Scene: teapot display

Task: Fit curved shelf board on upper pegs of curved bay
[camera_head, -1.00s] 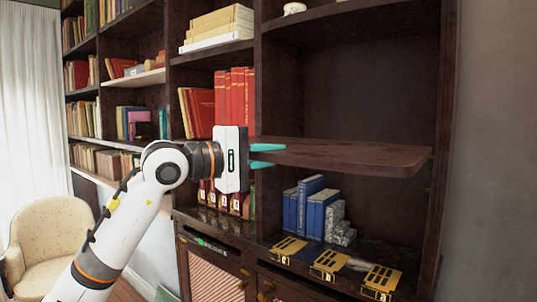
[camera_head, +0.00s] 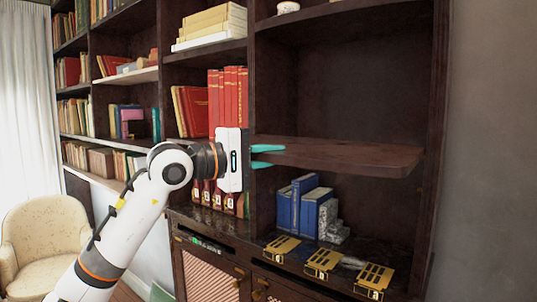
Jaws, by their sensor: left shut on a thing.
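A dark brown curved shelf board (camera_head: 345,156) is held level in the right-hand bay (camera_head: 360,90), between its upper fixed shelf and its lower counter. My left gripper (camera_head: 268,157) comes in from the left, its teal fingers shut on the board's left end. The board's rounded right end reaches close to the bay's right side wall. Whether it touches any pegs cannot be told; no pegs are clearly visible. My right gripper is not in view.
Blue books (camera_head: 304,206) and a grey patterned block (camera_head: 333,222) stand under the board. Several brass-coloured plates (camera_head: 322,260) lie along the counter's front. Red books (camera_head: 228,100) fill the bay behind my gripper. A cream chair (camera_head: 45,240) stands lower left.

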